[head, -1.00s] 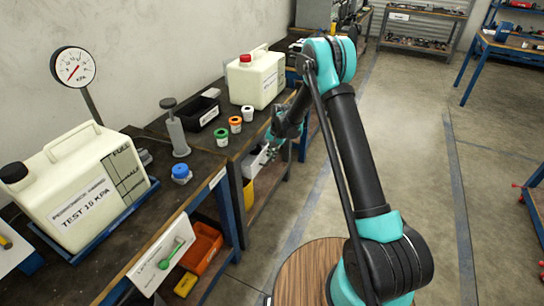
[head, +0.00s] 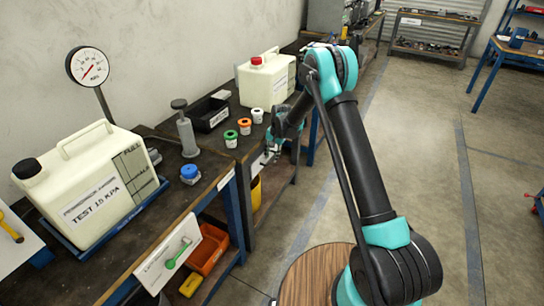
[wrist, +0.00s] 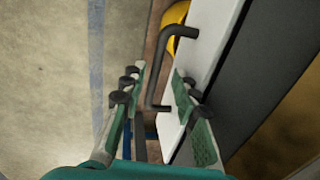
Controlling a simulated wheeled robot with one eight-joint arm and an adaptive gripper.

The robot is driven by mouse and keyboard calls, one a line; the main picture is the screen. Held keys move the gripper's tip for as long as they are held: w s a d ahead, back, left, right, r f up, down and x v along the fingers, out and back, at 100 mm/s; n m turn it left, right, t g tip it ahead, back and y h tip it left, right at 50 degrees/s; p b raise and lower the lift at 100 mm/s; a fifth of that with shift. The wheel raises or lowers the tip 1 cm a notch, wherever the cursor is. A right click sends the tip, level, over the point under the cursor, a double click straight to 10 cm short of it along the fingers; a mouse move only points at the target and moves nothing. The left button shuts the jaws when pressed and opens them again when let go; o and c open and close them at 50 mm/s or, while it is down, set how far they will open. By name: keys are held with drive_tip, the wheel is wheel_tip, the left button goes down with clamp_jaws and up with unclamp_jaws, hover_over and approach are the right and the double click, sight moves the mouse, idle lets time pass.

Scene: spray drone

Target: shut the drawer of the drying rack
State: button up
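In the wrist view a white drawer front (wrist: 207,52) with a dark bent bar handle (wrist: 161,72) runs diagonally. My gripper (wrist: 158,85) is open there, one finger on each side of the handle's near end. The right finger lies over the white front in the picture. I cannot tell whether a finger touches the handle. In the head view my gripper (head: 268,156) is low at the front edge of the far bench, below the small capped pots. There the drawer is mostly hidden, so how far it stands out is unclear.
The far bench holds a cream canister (head: 266,80), a black tray (head: 210,114) and several pots. The near bench carries a large jug (head: 85,190) and a gauge (head: 88,66). A yellow bin (head: 255,193) sits under the far bench. Open floor lies to the right.

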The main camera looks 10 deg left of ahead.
wheel_tip(320, 180, up, 12)
drive_tip(key=d, duration=0.2)
drive_tip(key=shift+s, duration=0.35)
drive_tip(key=shift+f, duration=0.1)
drive_tip(key=s+d+r+n+t, duration=0.1)
drive_tip(key=s+d+r, duration=0.4)
drive_tip(key=s+d, duration=0.3)
drive_tip(key=s+d+r+n+t, duration=0.1)
drive_tip(key=s+d+r, duration=0.45)
drive_tip(key=d, duration=0.45)
drive_tip(key=s+d+f, duration=0.1)
drive_tip(key=s+d, duration=0.3)
drive_tip(key=s, duration=0.4)
drive_tip(key=s+d+f+n+t+h, duration=0.1)
drive_tip(key=s+d, duration=0.3)
drive_tip(key=s, duration=0.4)
drive_tip(key=s+d+f+h, duration=0.1)
drive_tip(key=s+d, duration=0.4)
drive_tip(key=s, duration=0.4)
drive_tip(key=shift+f+n, duration=0.3)
drive_tip(key=shift+n, duration=0.1)
